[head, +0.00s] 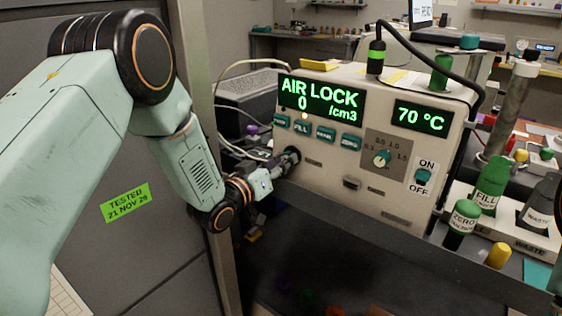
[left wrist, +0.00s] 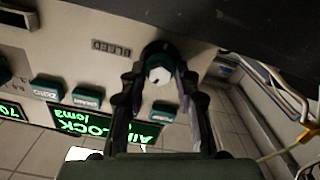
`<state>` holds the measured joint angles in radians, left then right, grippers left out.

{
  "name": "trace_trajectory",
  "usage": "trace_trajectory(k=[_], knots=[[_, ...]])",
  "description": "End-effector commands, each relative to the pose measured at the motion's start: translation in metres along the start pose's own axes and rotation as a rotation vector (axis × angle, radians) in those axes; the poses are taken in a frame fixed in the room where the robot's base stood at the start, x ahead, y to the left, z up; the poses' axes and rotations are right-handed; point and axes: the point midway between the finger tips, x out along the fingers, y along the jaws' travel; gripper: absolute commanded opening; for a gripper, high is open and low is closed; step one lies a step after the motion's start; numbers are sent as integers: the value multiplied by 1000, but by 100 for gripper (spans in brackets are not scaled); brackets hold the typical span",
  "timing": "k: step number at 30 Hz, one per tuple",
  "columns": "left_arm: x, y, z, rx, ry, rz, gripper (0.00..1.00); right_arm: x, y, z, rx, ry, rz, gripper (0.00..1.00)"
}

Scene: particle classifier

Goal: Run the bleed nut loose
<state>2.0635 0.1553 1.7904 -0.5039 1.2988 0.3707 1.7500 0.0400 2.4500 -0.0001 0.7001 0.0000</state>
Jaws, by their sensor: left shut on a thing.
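The particle classifier (head: 335,188) is a beige box with green displays reading AIR LOCK 0 /cm3 and 70 °C. In the left wrist view, the pale bleed nut (left wrist: 158,74) sits in a dark round fitting on its panel, beside the BLEED label (left wrist: 110,47). My left gripper (head: 284,164) reaches the panel's lower left corner. In the left wrist view, its fingers (left wrist: 159,80) stand on either side of the nut, shut on it. In the head view the gripper mostly hides the nut. My right gripper is out of view.
Teal buttons (head: 302,126) run above the gripper. A dial (head: 381,158) and an ON/OFF switch (head: 423,177) are further right. FILL (head: 488,188), ZERO (head: 462,222) and WASTE (head: 540,205) bottles stand at the right. Cables (head: 226,105) hang behind the box's left side.

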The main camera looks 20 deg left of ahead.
Motion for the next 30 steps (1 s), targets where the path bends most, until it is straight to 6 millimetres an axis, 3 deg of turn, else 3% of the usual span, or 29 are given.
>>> trace_trajectory(k=[5, 6, 13, 23, 30], knots=[[3, 1, -6, 6, 13, 5, 0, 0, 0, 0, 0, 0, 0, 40], [3, 1, -6, 6, 12, 5, 35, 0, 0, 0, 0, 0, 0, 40], [1, 1, -3, 4, 6, 2, 54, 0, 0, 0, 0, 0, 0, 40], [-1, 0, -1, 2, 3, 0, 55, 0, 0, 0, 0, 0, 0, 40], [-32, -1, -1, -3, 2, -4, 55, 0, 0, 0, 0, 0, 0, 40]])
